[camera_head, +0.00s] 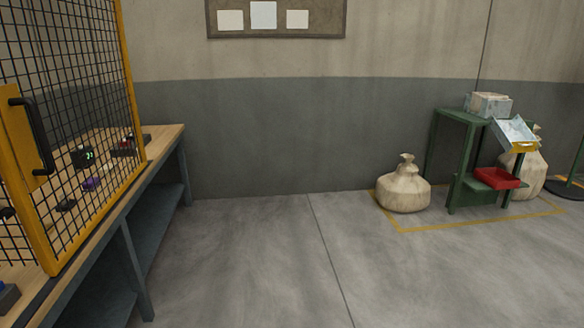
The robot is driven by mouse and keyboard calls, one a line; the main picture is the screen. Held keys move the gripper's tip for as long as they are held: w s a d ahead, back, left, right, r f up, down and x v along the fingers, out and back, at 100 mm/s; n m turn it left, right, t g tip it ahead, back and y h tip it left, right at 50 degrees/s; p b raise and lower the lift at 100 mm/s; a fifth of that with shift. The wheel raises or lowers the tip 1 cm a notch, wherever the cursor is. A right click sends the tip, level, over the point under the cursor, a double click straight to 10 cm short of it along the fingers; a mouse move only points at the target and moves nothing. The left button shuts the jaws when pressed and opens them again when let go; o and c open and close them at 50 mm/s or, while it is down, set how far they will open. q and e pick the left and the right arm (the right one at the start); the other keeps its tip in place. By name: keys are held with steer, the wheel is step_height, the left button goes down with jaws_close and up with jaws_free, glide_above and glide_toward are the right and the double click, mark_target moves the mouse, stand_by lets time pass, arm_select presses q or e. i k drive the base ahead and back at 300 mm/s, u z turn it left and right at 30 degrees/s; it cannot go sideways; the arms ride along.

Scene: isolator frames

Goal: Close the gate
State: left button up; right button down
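The gate (131,78) is a yellow-framed panel of black wire mesh at the left of the head view. It stands upright at the wooden workbench (168,137), and its left part runs out of the picture. A black bar handle (34,135) is fixed to a yellow plate (18,130) on the gate. From this view alone I cannot tell how far the gate stands open. Neither of my grippers is in view.
Small items, among them a dark device with green digits (84,156), lie on the bench behind the mesh. A green stand (460,150) with a red bin (497,178) and a tied sack (404,187) stand at the right. The middle floor is clear.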

mark_target(13, 114)
steer(key=u, duration=0.3)
steer(key=i, duration=2.6)
steer(key=u, duration=0.95)
